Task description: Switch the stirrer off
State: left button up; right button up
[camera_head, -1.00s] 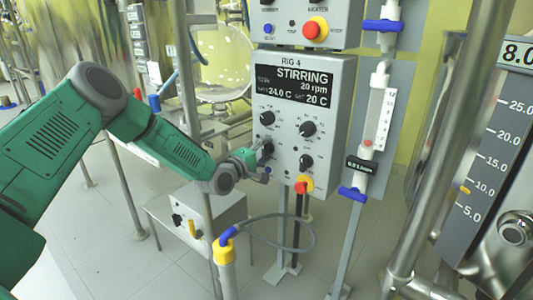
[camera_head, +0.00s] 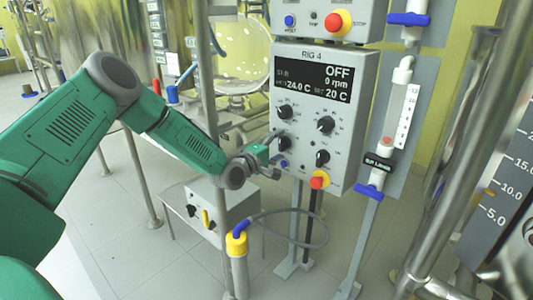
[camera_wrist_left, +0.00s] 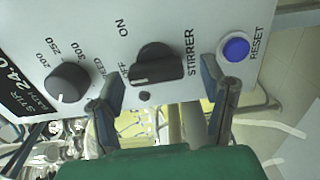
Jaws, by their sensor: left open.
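The stirrer knob (camera_wrist_left: 155,65) is black, on the grey RIG 4 control box (camera_head: 352,125). In the left wrist view its pointer end lies toward the OFF mark. In the head view the knob (camera_head: 284,143) is partly behind my gripper's fingers. The display (camera_head: 313,80) reads OFF, 0 rpm, 24.0 C and set 20 C. My left gripper (camera_wrist_left: 160,95) is open, with its two fingertips apart on either side of the knob's lower part and nothing between them. In the head view the left gripper (camera_head: 274,158) is close to the panel. My right gripper is not in view.
A blue RESET button (camera_wrist_left: 236,49) is close to one fingertip. The speed knob (camera_wrist_left: 68,82) is on the other side. A metal post (camera_head: 207,100) stands behind my forearm.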

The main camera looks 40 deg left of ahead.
pick_arm(q)
jog(key=s+a, duration=0.1)
jog(key=s, duration=1)
jog(key=shift+f, duration=0.15)
jog(key=shift+a+f, duration=0.1)
